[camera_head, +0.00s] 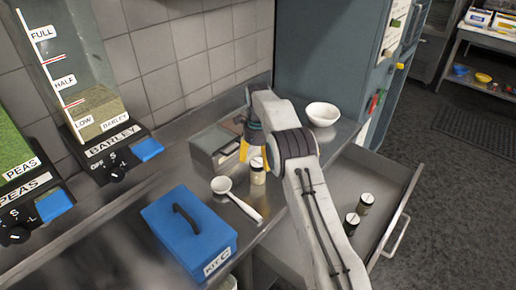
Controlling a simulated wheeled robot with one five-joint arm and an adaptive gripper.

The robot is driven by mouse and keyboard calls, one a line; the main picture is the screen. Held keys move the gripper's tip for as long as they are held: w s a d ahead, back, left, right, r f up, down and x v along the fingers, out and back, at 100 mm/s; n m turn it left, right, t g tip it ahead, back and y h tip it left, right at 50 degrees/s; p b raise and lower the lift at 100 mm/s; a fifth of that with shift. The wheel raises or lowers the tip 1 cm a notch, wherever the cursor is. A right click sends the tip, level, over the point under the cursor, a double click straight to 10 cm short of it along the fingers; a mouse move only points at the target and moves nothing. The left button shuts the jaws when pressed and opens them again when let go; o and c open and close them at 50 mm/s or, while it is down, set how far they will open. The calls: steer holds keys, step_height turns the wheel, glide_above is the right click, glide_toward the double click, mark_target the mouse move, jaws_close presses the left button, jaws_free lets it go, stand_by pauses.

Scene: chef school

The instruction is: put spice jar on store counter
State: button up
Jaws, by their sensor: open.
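A small spice jar (258,174) with a white lid stands upright on the steel counter (293,113), below and slightly right of my gripper. My gripper (254,156) is open, its yellow fingers pointing down close to the jar's lid. I cannot tell whether a finger touches the jar. Two similar jars, a front one (351,223) and a back one (366,203), stand in the open drawer (388,190) at the right. My arm hides part of the counter and drawer.
A white ladle (236,199) and a blue KIT C box (188,237) lie left of the jar. A grey box (215,145) sits behind it. A white bowl (322,113) stands at the counter's far end. The BARLEY dispenser (95,105) is on the left wall.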

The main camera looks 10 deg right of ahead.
step_height(320, 180, up, 4)
steer(key=shift+f, duration=0.1)
steer(key=shift+r+p, duration=0.55)
steer(key=shift+r, duration=0.85)
steer(key=s+r+n+t, duration=0.2)
steer(key=s+r+n, duration=1.1)
steer(key=s+r, duration=0.35)
steer(key=s+f+n+t, duration=0.1)
steer(key=s+n, duration=0.5)
steer(key=s, duration=0.6)
steer(key=s+d+f+n+t, duration=0.1)
steer(key=s+f+n, duration=0.3)
steer(key=s, duration=0.8)
steer(key=n, duration=0.2)
steer(key=shift+f+n+t, duration=0.2)
steer(key=shift+n+t, duration=0.2)
steer(key=shift+s+f, duration=0.1)
steer(key=shift+f, duration=0.1)
